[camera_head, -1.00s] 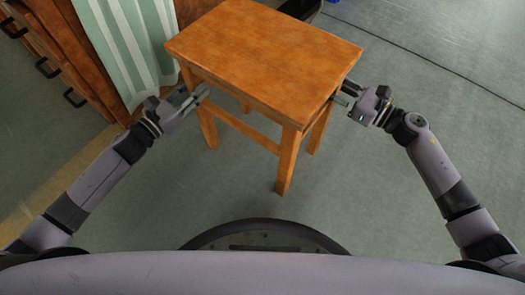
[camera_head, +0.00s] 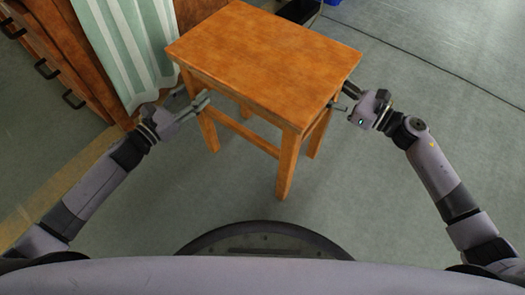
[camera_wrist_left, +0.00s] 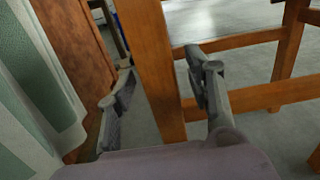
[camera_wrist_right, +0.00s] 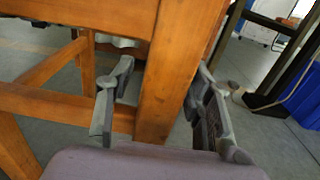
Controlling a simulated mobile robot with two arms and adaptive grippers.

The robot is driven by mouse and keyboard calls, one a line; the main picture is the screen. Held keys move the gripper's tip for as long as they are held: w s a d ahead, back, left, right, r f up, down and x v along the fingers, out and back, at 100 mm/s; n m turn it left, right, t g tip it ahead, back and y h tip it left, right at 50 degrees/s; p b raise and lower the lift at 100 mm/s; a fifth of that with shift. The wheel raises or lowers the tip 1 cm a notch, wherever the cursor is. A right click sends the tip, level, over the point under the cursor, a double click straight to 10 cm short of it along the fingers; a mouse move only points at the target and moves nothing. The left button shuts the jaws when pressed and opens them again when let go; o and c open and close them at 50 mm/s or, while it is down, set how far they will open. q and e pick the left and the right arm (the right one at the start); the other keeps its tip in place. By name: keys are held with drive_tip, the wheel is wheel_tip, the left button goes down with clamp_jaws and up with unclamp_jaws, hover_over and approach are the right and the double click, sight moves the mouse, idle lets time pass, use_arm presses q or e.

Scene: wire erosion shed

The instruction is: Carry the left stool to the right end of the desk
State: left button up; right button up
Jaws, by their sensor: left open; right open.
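A wooden stool (camera_head: 262,55) with a rectangular orange-brown top stands upright on the floor in front of me in the head view. My left gripper (camera_head: 195,103) is open at the stool's left side, below the seat. In the left wrist view its fingers (camera_wrist_left: 165,95) stand apart on either side of a stool leg (camera_wrist_left: 150,60). My right gripper (camera_head: 345,99) is open at the right side, below the seat edge. In the right wrist view its fingers (camera_wrist_right: 160,105) stand apart on either side of another leg (camera_wrist_right: 175,75). No second stool shows.
A green-and-white striped curtain (camera_head: 130,45) hangs just left of the stool, beside a wooden drawer unit (camera_head: 60,50) with dark handles. A dark object (camera_head: 298,10) lies behind the stool. The floor (camera_head: 430,70) to the right is clear.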

drive_tip(key=shift+s+d, duration=0.1)
drive_tip(key=shift+d, duration=0.05)
use_arm(q)
drive_tip(key=v, duration=1)
drive_tip(key=shift+s+a, duration=0.2)
drive_tip(key=shift+s, duration=0.15)
use_arm(e)
drive_tip(key=v, duration=1.1)
drive_tip(key=shift+d, duration=0.3)
drive_tip(key=shift+s, duration=0.2)
